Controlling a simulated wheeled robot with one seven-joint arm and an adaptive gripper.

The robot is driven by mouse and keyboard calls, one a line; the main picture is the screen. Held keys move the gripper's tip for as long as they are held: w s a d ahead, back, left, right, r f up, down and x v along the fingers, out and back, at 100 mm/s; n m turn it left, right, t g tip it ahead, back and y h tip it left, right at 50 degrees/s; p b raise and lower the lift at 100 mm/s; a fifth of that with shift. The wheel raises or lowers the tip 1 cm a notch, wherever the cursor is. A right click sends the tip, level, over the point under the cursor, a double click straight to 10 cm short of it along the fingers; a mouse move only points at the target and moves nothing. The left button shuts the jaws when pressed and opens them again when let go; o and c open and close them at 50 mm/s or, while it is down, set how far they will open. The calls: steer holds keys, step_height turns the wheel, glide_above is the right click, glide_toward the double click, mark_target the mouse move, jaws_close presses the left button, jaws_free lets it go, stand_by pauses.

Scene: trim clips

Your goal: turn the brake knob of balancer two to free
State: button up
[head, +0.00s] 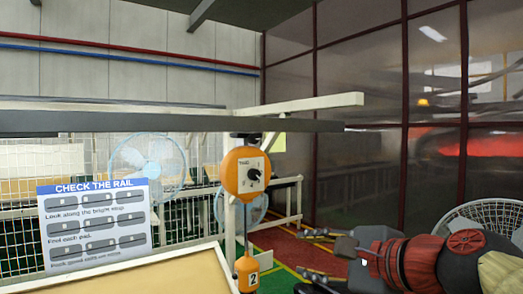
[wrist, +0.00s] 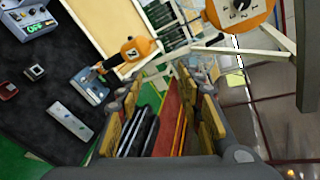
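The orange balancer (head: 253,185) hangs under the dark rail in the head view. Its white plate seems to read TWO and carries a small black knob (head: 254,174); its pointer setting is too small to tell. An orange piece tagged 2 (head: 246,264) hangs below it on a line. My gripper (head: 304,252) is right of the balancer and lower than the knob, pointing left, apart from it. In the wrist view my gripper (wrist: 168,105) has its fingers spread with nothing between them. An orange body with a white plate (wrist: 240,10) is cut off at the top there.
A sign, CHECK THE RAIL (head: 95,220), stands at the left. The dark rail (head: 180,121) and a pale beam run above. Fans and mesh fencing are behind. In the wrist view, a dark worktop (wrist: 40,85) holds small devices, and an orange tool (wrist: 138,48) is beside it.

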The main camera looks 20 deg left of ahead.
mark_target(255, 139)
steer(key=w+a+r+m+t+y+p, duration=0.1)
steer(key=w+a+r+m+y+p, duration=0.15)
steer(key=r, duration=0.75)
steer(key=w+a+r+m+y+p, duration=0.1)
steer(key=w+a+r+m+p, duration=0.2)
steer(key=r, duration=0.8)
steer(key=shift+m+t, duration=0.3)
steer(key=shift+m, duration=0.15)
steer(key=x, duration=0.2)
steer(key=p+x, duration=0.1)
steer(key=x, duration=0.2)
steer(key=s+a+x, duration=0.1)
steer(key=x, duration=0.2)
steer(key=shift+w+a+r+p, duration=0.1)
steer(key=shift+w+a+p, duration=0.05)
steer(key=shift+p, duration=0.25)
jaws_close()
